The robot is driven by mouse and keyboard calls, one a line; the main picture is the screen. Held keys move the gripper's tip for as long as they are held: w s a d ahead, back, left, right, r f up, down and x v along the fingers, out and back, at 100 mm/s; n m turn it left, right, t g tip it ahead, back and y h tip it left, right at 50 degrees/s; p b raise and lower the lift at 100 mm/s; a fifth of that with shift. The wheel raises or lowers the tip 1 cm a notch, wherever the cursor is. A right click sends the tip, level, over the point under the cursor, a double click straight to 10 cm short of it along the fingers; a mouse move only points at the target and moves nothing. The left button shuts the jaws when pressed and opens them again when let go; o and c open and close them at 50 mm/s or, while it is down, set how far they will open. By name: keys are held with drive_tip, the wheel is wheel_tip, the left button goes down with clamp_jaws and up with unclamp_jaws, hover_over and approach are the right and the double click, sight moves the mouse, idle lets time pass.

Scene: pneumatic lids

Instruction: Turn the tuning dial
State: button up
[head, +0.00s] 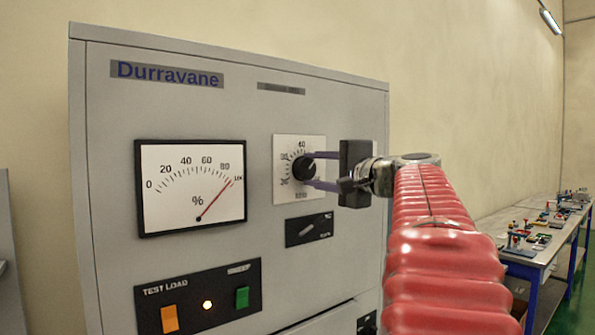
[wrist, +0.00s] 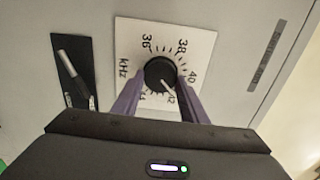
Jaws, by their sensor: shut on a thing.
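The tuning dial (head: 303,168) is a round black knob with a light pointer line on a white scale plate marked in kHz. It sits on the front of the grey Durravane cabinet (head: 230,110). In the wrist view the dial (wrist: 160,74) shows its pointer toward the lower right, near the 42 mark. My gripper (head: 312,169) is shut on the dial, with one purple finger on each side of it. The fingers (wrist: 160,86) also show in the wrist view, hiding part of the scale's lower numbers.
A percent meter (head: 193,185) left of the dial has its red needle near 100. A selector switch (head: 309,229) sits below the dial. Orange (head: 169,318) and green (head: 242,297) buttons flank a lit lamp (head: 207,305). A workbench (head: 520,245) stands at the right.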

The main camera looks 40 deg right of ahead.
drive_tip(key=shift+d+f+m, duration=0.15)
drive_tip(key=shift+f+m, duration=0.1)
drive_tip(key=shift+m, duration=0.25)
drive_tip(key=o, duration=1)
drive_tip(key=shift+o, duration=0.2)
drive_tip(key=shift+r, duration=0.1)
drive_tip(key=shift+s, duration=0.75)
drive_tip(key=s+a, duration=0.1)
drive_tip(key=s, duration=1.1)
drive_tip(key=shift+a, duration=0.35)
drive_tip(key=shift+s, duration=0.1)
